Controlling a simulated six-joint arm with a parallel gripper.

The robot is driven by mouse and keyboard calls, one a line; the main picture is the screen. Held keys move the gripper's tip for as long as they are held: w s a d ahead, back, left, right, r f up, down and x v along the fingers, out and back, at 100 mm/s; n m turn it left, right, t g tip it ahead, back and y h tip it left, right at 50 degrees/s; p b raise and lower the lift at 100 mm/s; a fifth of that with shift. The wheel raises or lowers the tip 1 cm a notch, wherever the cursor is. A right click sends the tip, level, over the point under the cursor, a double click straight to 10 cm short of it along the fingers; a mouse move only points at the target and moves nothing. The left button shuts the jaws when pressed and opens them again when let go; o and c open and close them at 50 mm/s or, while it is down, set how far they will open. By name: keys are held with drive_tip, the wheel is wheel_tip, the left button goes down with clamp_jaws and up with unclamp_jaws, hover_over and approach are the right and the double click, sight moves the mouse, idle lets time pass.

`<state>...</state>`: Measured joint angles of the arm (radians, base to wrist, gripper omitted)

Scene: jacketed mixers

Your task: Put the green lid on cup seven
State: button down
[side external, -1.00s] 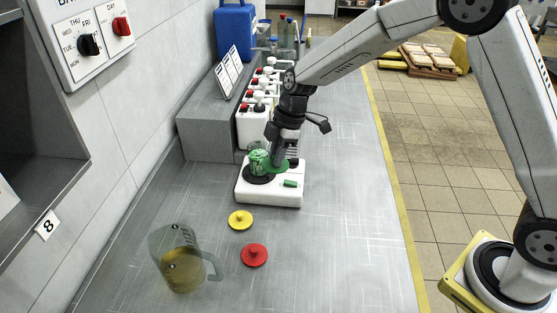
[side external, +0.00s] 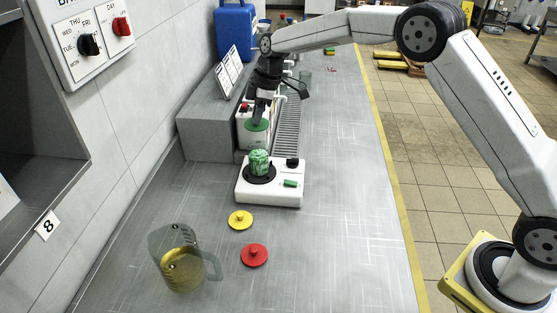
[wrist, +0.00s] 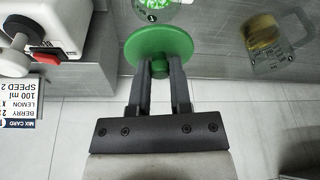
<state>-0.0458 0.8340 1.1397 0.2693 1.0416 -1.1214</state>
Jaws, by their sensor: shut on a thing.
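My gripper (wrist: 160,75) is shut on the knob of the green lid (wrist: 158,45), a flat round disc. In the side view my gripper points down and the green lid (side external: 257,126) hangs above and behind the cup. A clear cup with green contents (side external: 259,160) stands on the dark round plate of a white mixer (side external: 283,194). The cup (wrist: 152,10) also shows at the top of the wrist view, partly cut off and apart from the lid. Its number mark is too small to read surely.
A yellow lid (side external: 240,220) and a red lid (side external: 254,255) lie on the grey bench. A clear jug of yellowish liquid (side external: 182,262) stands at the front left. A grey block (side external: 208,135) and white dispensers are close behind the mixer. The bench on the right is clear.

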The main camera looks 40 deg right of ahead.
drive_tip(key=shift+f, duration=0.15)
drive_tip(key=shift+f, duration=2.95)
drive_tip(key=shift+f, duration=0.35)
drive_tip(key=shift+c, duration=0.3)
unclamp_jaws()
drive_tip(key=shift+r, duration=0.15)
idle(0.4)
drive_tip(key=shift+r, duration=3.4)
drive_tip(key=shift+s, duration=0.15)
